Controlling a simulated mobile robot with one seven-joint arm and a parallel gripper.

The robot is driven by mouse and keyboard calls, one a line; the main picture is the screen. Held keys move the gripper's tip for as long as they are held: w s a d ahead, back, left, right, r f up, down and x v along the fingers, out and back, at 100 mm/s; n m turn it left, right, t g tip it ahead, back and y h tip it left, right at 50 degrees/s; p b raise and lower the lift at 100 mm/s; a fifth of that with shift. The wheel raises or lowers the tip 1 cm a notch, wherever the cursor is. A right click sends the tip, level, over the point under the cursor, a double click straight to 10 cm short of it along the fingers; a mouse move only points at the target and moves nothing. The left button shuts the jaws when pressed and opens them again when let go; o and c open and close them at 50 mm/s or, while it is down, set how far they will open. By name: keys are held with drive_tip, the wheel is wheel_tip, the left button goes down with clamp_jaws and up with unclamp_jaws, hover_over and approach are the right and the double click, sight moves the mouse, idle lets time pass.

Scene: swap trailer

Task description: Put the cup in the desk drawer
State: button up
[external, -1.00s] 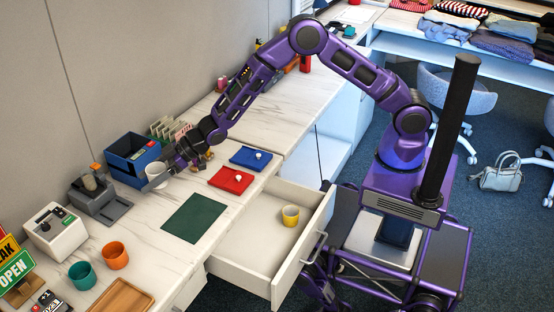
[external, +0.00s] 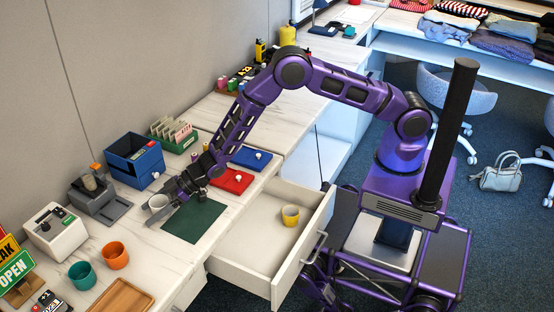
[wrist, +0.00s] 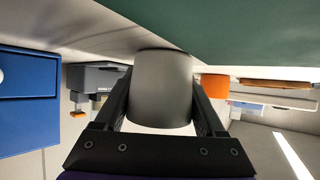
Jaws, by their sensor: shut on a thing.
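My gripper (external: 171,200) is shut on a white cup (external: 158,203) at the left edge of the green mat (external: 194,222). In the wrist view the same cup (wrist: 160,88) looks grey in shadow, between the two fingers (wrist: 160,108). The cup is close to the counter; I cannot tell whether it touches it. The desk drawer (external: 240,290) stands pulled out to the right of the mat. A yellow cup (external: 290,216) is inside it, and the rest of its floor is bare.
A blue bin (external: 135,160) and a grey device (external: 100,202) stand behind the cup. Orange (external: 115,256) and teal (external: 82,275) cups and a wooden tray (external: 122,297) are at front left. Red (external: 231,181) and blue (external: 250,157) trays lie beyond the mat.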

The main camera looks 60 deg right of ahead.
drive_tip(key=shift+r, duration=0.1)
drive_tip(key=shift+f, duration=0.2)
drive_tip(key=o, duration=1.4)
drive_tip(key=shift+r, duration=0.15)
drive_tip(key=shift+r, duration=0.2)
drive_tip(key=v, duration=1.2)
drive_tip(key=shift+f+p, duration=0.15)
drive_tip(key=shift+p, duration=0.25)
